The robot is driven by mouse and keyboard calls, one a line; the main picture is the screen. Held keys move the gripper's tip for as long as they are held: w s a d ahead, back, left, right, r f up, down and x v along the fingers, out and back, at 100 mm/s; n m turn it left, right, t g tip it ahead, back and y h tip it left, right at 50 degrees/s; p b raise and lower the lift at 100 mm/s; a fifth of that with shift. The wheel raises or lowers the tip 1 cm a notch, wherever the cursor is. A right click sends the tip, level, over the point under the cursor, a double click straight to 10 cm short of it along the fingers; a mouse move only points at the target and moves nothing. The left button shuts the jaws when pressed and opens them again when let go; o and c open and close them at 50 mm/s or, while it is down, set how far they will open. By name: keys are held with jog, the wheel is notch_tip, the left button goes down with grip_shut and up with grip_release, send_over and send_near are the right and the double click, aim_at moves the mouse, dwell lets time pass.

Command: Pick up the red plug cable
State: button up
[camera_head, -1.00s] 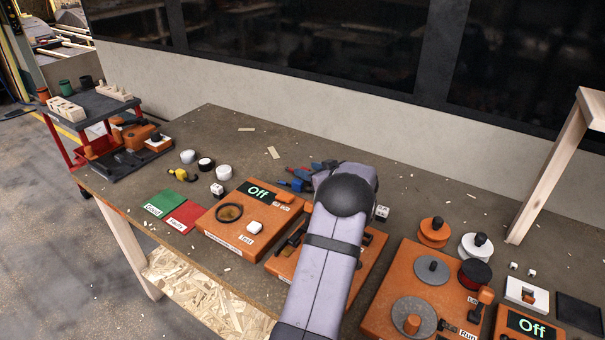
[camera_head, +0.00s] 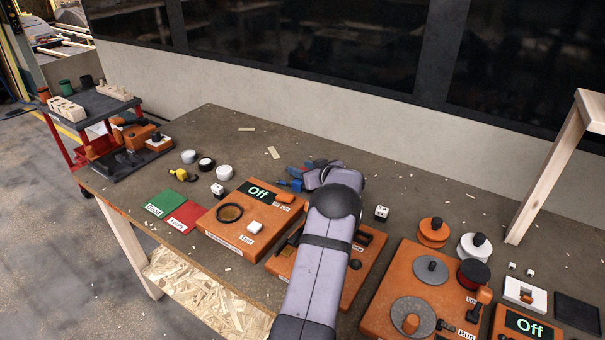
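My arm reaches over the bench. Its wrist end, with my gripper (camera_head: 314,178), is low over a small cluster of plug cables behind the orange boxes. The gripper's fingers are hidden or too small to make out, so I cannot tell whether they hold anything. A blue plug cable (camera_head: 291,185) lies just left of the wrist. Other dark blue and reddish parts (camera_head: 317,163) show just behind the wrist. The red plug cable cannot be told apart clearly; it is at least partly hidden by the wrist.
An orange box with an "Off" display (camera_head: 250,215) stands left of my arm. Another orange box (camera_head: 362,262) is partly under my arm. A white cube (camera_head: 381,212) sits right of the wrist. An orange spool board (camera_head: 395,285) is further right. The bench behind the wrist is mostly clear.

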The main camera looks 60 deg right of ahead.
grip_shut()
